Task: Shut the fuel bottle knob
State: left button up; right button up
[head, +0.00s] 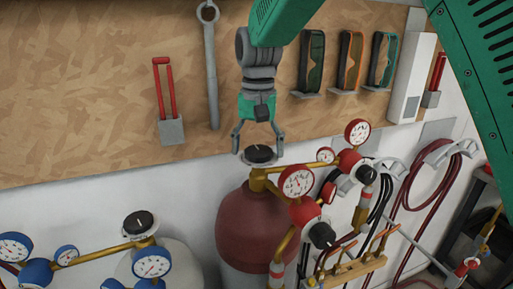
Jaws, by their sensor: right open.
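The red fuel bottle (250,225) stands upright in the middle of the head view. Its black knob (260,154) sits on top of a brass valve. My right gripper (258,152) points down over this knob, open, with one finger on each side of it. I cannot tell whether the fingers touch the knob. Red-rimmed gauges (297,181) sit on the valve to the right of the knob. My left gripper is not in view.
A pale bottle (170,264) with a black knob (139,223) and blue gauges (152,262) stands at lower left. A wooden board (90,100) with hung tools and glasses is behind. Hoses (405,195) and a torch rack (350,270) crowd the right.

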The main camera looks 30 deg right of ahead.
aim_at(257, 148)
jog(key=shift+r, duration=0.1)
notch_tip(257, 148, up, 12)
dwell(0.4)
jog(key=shift+w+f, duration=0.1)
jog(key=shift+f, duration=0.1)
